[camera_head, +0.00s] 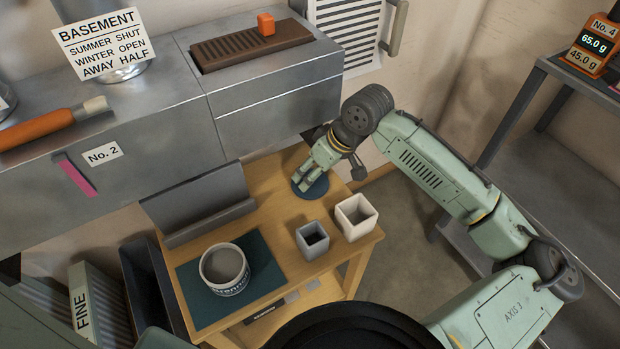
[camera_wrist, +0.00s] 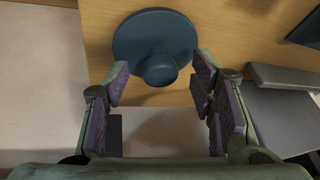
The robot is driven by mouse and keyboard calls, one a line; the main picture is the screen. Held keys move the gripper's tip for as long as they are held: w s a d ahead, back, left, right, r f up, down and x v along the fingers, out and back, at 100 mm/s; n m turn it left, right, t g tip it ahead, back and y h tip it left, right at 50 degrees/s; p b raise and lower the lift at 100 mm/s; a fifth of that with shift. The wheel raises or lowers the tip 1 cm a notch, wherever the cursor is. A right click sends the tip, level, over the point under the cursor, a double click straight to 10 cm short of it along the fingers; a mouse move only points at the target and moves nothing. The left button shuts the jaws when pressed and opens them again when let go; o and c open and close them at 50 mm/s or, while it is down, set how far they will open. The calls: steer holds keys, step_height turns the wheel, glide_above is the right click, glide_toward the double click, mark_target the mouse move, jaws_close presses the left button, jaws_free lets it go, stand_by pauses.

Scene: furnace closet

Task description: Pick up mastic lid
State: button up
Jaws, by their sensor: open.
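The mastic lid is a dark blue round disc with a knob on top. It lies on the wooden table at the back right in the head view (camera_head: 317,188). In the wrist view the lid (camera_wrist: 140,38) lies flat, its knob toward me. My gripper (camera_head: 310,182) is over the lid, pointing down. In the wrist view my gripper (camera_wrist: 160,85) is open and empty, its fingers on either side just short of the knob. An open grey tin (camera_head: 224,270) with lettering stands on a dark green mat (camera_head: 262,272) at the table's front left.
A small grey cup (camera_head: 312,240) and a white square cup (camera_head: 356,217) stand on the wooden table (camera_head: 265,190) near my gripper. A metal duct (camera_head: 270,100) rises behind. A metal shelf (camera_head: 560,150) is at the right.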

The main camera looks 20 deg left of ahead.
steer(key=shift+a+f, duration=0.2)
steer(key=shift+f, duration=0.3)
steer(key=c, duration=1)
